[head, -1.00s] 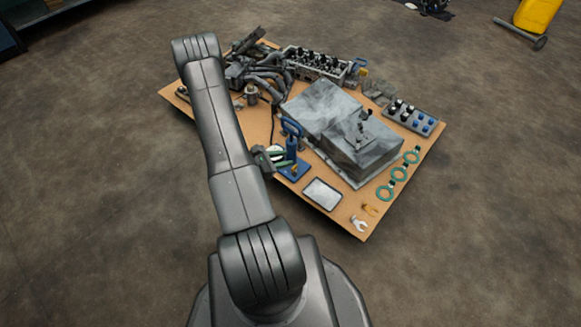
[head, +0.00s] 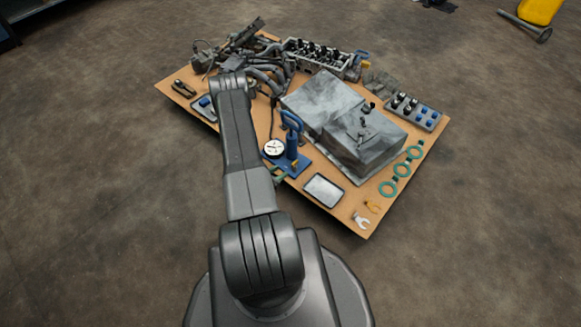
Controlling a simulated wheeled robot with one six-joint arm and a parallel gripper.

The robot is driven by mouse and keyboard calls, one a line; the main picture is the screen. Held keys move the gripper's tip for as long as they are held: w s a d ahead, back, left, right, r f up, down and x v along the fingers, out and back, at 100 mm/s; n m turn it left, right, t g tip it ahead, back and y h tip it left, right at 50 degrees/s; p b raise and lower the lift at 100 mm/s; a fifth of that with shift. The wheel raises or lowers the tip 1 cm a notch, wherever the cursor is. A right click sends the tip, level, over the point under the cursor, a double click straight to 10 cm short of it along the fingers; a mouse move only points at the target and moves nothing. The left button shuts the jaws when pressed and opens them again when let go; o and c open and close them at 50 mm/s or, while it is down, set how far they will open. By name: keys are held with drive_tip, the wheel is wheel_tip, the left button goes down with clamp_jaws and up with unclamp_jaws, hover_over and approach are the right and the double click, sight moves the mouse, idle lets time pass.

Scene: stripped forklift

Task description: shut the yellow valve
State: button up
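A blue hand pump (head: 291,145) with a white round gauge (head: 274,149) stands on a blue base at the near left part of the board. A small yellow part (head: 294,166), which looks like the yellow valve, sits low on the pump's near side. Its handle position is too small to tell. My gripper (head: 279,175) shows only as a dark and greenish bit beside the pump base, just left of and below the yellow part. The rest is hidden behind my arm. I cannot tell whether it touches anything or whether its fingers are open.
Bare floor surrounds the board. A yellow object (head: 540,12) stands far right.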

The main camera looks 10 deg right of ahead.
sight(292, 165)
drive_tip(key=b+x, duration=0.1)
drive_tip(key=x, duration=0.7)
drive_tip(key=shift+f+b, duration=0.1)
drive_tip(key=shift+b, duration=0.3)
clamp_jaws()
